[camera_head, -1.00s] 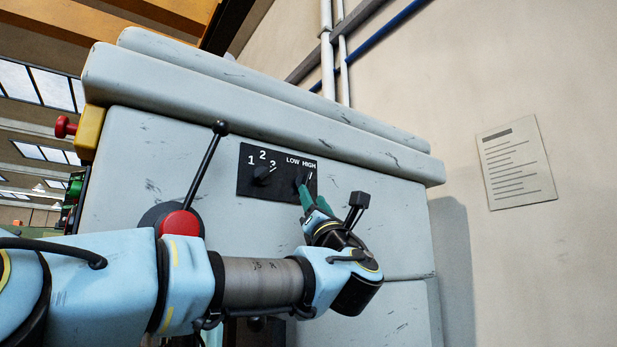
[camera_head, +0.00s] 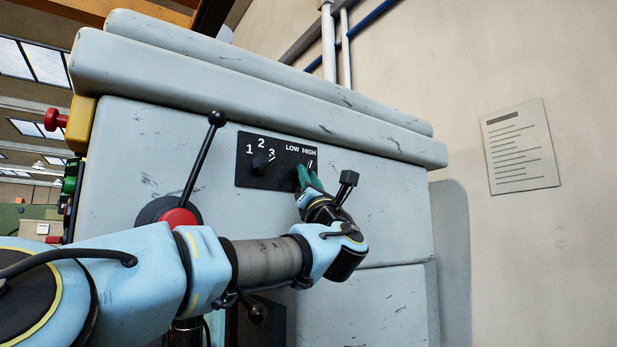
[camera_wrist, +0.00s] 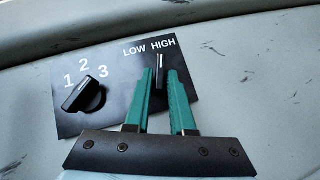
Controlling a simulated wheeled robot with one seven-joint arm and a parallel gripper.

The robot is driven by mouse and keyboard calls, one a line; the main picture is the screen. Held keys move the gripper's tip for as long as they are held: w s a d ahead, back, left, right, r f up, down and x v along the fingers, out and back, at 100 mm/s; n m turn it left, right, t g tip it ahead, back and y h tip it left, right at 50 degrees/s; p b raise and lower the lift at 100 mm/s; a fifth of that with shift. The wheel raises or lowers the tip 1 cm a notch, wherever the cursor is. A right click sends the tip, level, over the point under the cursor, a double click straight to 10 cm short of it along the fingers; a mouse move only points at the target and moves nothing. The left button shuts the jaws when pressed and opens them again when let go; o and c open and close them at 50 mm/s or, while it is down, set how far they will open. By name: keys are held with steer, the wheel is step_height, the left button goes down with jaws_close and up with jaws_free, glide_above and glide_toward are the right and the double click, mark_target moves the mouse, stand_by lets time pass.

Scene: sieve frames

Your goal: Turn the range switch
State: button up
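The range switch (camera_wrist: 160,72) is a black knob with a white pointer line under the LOW and HIGH labels. The line points up, toward HIGH. It also shows in the head view (camera_head: 310,164), partly behind my fingers. My gripper (camera_wrist: 161,75) has green fingers, one on each side of the knob at the panel face. The gap is narrow and dark, so I cannot tell whether they press on the knob. In the head view my gripper (camera_head: 307,170) reaches up to the panel's right part from below.
The black panel (camera_head: 240,180) also carries a 1-2-3 selector knob (camera_head: 262,162) at left. A black lever (camera_head: 203,150) with a red hub (camera_head: 180,217) stands left of the panel. The grey housing's ledge (camera_head: 250,95) overhangs above.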

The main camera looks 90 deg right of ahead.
jaws_close()
steer(key=shift+g, duration=0.3)
steer(key=shift+w+a+r+m+g+y+b, duration=0.15)
steer(key=shift+m+g+b, duration=0.65)
steer(key=shift+m+g, duration=0.6)
steer(key=shift+w+r+m+g+y+b, duration=0.15)
steer(key=shift+m+g+b, duration=0.8)
steer(key=shift+m, duration=0.65)
steer(key=shift+s+f, duration=0.1)
steer(key=shift+o, duration=2.1)
jaws_free()
